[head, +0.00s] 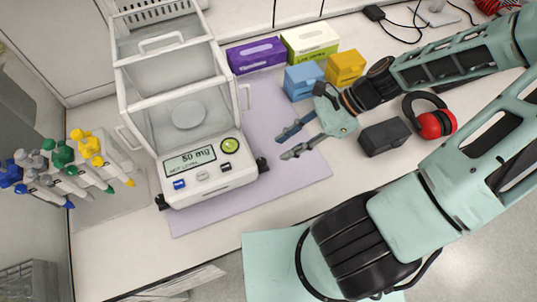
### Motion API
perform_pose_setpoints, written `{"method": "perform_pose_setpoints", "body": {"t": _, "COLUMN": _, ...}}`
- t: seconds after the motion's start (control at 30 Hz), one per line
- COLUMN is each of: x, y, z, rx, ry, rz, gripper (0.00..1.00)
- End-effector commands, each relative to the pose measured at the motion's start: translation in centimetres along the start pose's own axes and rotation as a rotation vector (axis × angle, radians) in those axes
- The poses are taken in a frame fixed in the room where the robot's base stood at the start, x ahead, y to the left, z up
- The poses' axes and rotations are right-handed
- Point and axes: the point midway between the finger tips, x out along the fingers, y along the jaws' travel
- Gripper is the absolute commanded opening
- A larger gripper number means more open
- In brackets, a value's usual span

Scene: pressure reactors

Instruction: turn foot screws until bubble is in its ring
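A white analytical balance (205,182) with a clear draft shield stands on a lilac mat (295,180). Its display (190,159) reads "50 mg" with a smaller line that looks like "NOT LEVEL". A round green bubble level (229,145) sits at the right of the display; the bubble's place in its ring is too small to tell. A black foot screw (262,164) shows at the front right corner and another foot screw (161,202) at the front left. My gripper (281,147) is open and empty, just right of the front right foot screw, its fingers pointing left toward it, apart from it.
Several pipettes (75,178) hang on a stand at the left. Purple (255,55) and green-yellow (310,40) boxes, blue (302,80) and yellow (346,66) boxes stand behind my gripper. A dark block (384,136) and red ear muffs (437,123) lie right. The front right mat is clear.

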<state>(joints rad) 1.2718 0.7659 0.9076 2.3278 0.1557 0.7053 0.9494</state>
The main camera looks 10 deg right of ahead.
Motion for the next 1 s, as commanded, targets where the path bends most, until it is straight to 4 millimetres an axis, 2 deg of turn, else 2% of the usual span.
{"method": "perform_pose_setpoints", "body": {"t": 0.03, "x": 1.2, "y": 0.1, "z": 0.0, "rx": -0.002, "ry": -0.005, "rz": 0.004, "gripper": 0.29}}
{"method": "perform_pose_setpoints", "body": {"t": 0.2, "x": 4.3, "y": 0.1, "z": 0.0, "rx": -0.002, "ry": -0.004, "rz": 0.004, "gripper": 0.29}}
{"method": "perform_pose_setpoints", "body": {"t": 0.4, "x": 6.8, "y": 0.1, "z": 0.0, "rx": -0.001, "ry": -0.001, "rz": 0.002, "gripper": 0.29}}
{"method": "perform_pose_setpoints", "body": {"t": 0.53, "x": 7.4, "y": 0.0, "z": -0.1, "rx": -0.002, "ry": 0.001, "rz": 0.001, "gripper": 0.29}}
{"method": "perform_pose_setpoints", "body": {"t": 0.8, "x": 7.5, "y": 0.0, "z": -0.1, "rx": -0.001, "ry": 0.002, "rz": 0.0, "gripper": 0.29}}
{"method": "perform_pose_setpoints", "body": {"t": 0.83, "x": 7.5, "y": 0.0, "z": -0.1, "rx": -0.001, "ry": 0.002, "rz": 0.0, "gripper": 0.28}}
{"method": "perform_pose_setpoints", "body": {"t": 1.0, "x": 7.5, "y": 0.0, "z": -0.1, "rx": -0.001, "ry": 0.002, "rz": 0.0, "gripper": 0.09}}
